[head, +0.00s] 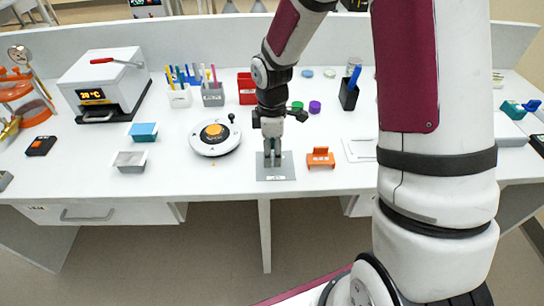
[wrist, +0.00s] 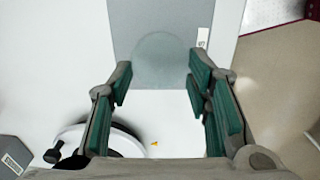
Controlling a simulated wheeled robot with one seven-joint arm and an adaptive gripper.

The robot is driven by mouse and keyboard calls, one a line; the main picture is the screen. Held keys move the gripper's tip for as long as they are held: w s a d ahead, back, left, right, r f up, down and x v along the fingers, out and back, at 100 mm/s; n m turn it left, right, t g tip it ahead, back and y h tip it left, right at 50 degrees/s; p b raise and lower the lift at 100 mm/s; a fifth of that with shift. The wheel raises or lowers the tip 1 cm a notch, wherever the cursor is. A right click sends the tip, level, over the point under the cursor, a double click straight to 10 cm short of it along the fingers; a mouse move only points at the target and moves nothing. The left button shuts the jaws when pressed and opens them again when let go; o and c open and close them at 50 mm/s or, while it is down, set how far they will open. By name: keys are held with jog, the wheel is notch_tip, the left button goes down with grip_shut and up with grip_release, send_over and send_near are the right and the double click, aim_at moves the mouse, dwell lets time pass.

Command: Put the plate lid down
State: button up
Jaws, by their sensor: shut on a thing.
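My gripper (head: 272,158) points down over the grey rectangular mat (head: 285,174) near the table's front edge in the head view. In the wrist view my gripper (wrist: 161,82) has its green-padded fingers apart on either side of a clear, faintly grey round plate lid (wrist: 160,62), and it is shut on the lid's rim. The lid appears over the grey mat (wrist: 142,14), which has a small white label at its edge. I cannot tell whether the lid touches the mat. The lid cannot be made out in the head view.
A white round device with an orange centre (head: 214,131) stands just left of the mat. An orange holder (head: 320,157) stands close on the right. Pen holders (head: 213,95), a red box (head: 246,88) and a black cup (head: 349,94) stand behind. The table's front edge is close.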

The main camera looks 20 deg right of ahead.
aim_at(272, 156)
jog(key=shift+f, duration=1.35)
jog(key=shift+f, duration=0.1)
jog(key=o, duration=0.7)
jog(key=shift+o, duration=0.2)
notch_tip(272, 156, up, 12)
jog(key=s+r+m+t+h, duration=0.1)
jog(key=s+r+m+t, duration=0.1)
jog(key=s+r+m, duration=0.65)
jog(key=s+r+m+t+y, duration=0.1)
jog(key=s+r+m+t, duration=0.2)
jog(key=s+r+m, duration=0.3)
jog(key=shift+s+d+r, duration=0.15)
jog(key=shift+s+r, duration=1.3)
jog(key=shift+s, duration=2.2)
